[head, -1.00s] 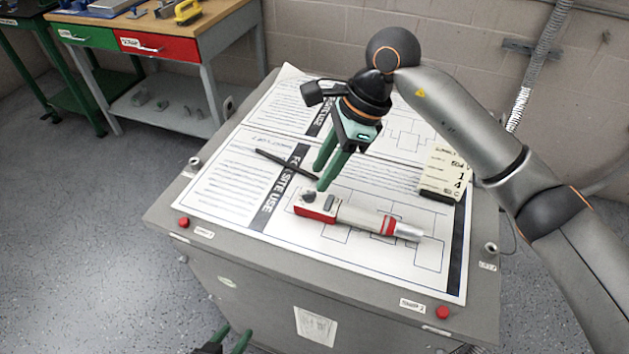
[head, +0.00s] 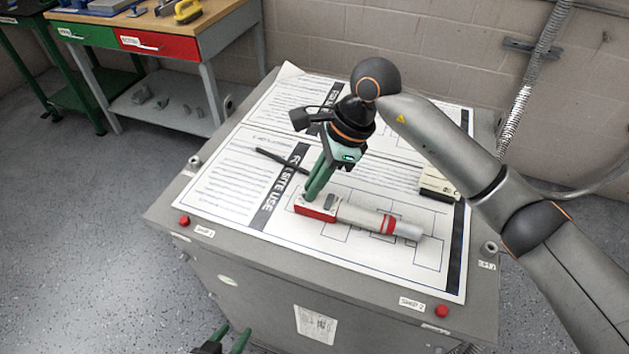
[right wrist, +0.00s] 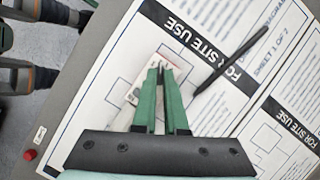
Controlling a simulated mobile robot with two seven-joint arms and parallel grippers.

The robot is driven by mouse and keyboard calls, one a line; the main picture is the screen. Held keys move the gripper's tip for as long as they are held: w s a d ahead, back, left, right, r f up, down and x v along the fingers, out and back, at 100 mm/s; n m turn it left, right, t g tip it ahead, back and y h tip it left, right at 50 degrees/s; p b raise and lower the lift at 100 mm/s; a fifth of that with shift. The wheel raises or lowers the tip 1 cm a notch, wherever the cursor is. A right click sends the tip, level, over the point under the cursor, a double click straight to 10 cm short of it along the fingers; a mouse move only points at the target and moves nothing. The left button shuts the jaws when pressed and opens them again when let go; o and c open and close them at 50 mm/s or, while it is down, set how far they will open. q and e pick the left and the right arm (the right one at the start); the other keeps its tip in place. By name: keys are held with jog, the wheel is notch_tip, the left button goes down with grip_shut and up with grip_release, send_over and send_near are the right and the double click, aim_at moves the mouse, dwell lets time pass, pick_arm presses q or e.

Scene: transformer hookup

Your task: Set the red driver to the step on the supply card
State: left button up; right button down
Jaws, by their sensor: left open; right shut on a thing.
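The red driver (head: 365,218) lies on the printed sheets, a pale and red body with a silver tip pointing right; part of it also shows in the right wrist view (right wrist: 122,92). My right gripper (head: 311,197) reaches down to the driver's left end, its green fingers shut on the small dark knob there, which they hide. In the right wrist view the fingertips (right wrist: 161,68) are close together over the driver. My left gripper (head: 231,341) is open and empty at the bottom edge.
The sheets lie on a grey cabinet top (head: 170,212) with red buttons (head: 441,311) at its front corners. A black pen (head: 284,162) lies left of the driver. A workbench (head: 205,40) stands at the back left.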

pick_arm(q)
jog(key=shift+d+f, duration=0.1)
dwell(0.6)
